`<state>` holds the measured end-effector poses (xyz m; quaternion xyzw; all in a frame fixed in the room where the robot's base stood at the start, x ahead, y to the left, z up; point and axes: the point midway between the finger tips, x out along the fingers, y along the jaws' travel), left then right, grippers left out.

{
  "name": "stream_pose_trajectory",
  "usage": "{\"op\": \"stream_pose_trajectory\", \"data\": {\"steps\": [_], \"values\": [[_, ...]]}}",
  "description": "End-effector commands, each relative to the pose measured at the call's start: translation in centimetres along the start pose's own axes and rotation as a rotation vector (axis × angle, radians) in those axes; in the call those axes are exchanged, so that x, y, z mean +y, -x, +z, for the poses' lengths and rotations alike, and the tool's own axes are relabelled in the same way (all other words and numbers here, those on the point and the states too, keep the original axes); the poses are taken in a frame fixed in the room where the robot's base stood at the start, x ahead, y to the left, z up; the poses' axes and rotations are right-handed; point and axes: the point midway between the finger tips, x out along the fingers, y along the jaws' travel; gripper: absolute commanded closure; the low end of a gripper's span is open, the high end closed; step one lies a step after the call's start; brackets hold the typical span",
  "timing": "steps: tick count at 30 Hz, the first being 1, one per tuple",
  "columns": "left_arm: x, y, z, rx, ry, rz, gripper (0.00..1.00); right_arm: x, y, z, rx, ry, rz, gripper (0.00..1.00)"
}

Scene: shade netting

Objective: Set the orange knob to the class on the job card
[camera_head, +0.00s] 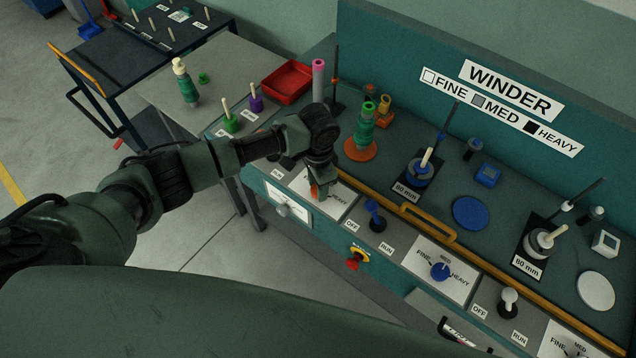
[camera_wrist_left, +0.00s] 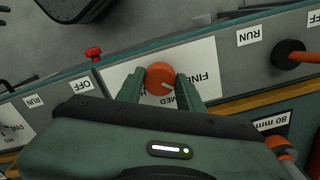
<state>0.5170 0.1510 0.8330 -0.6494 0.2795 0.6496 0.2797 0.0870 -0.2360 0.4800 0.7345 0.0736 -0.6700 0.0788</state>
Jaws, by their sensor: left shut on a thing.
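The orange knob (camera_wrist_left: 160,77) sits on a white dial plate (camera_wrist_left: 120,76) on the winder's front panel. The plate reads FINE at the right in the left wrist view, with part of MED beside the finger; HEAVY is hidden there. The knob's white mark points to the lower right of that view, toward the MED and FINE side. My left gripper (camera_wrist_left: 160,90) is shut on the knob, a finger on each side. In the head view the knob (camera_head: 314,191) shows below the gripper. I cannot make out a readable job card. My right gripper is out of view.
A blue lever switch (camera_head: 375,215) and a blue knob (camera_head: 440,271) lie right along the panel. A red stop button (camera_head: 355,260) is on the front face. A yellow-orange handle (camera_head: 428,222) and a spool stand (camera_head: 361,148) are behind. The WINDER sign (camera_head: 511,90) lists FINE, MED, HEAVY.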

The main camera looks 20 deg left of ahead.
Motion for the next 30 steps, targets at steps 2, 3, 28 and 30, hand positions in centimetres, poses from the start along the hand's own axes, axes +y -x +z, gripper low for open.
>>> {"op": "stream_pose_trajectory", "data": {"steps": [2,3,28,30], "values": [[0.0,0.3,0.0,0.0,-0.066,0.001,1.0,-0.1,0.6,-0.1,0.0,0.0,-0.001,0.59],[0.0,0.3,0.0,-0.001,-0.104,0.001,1.0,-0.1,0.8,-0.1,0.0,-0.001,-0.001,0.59],[-0.1,0.1,-0.1,0.001,-0.765,-0.001,1.0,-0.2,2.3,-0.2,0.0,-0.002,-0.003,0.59],[-0.1,0.1,-0.1,0.001,-0.79,-0.001,1.0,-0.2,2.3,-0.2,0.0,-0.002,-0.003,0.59]]}}
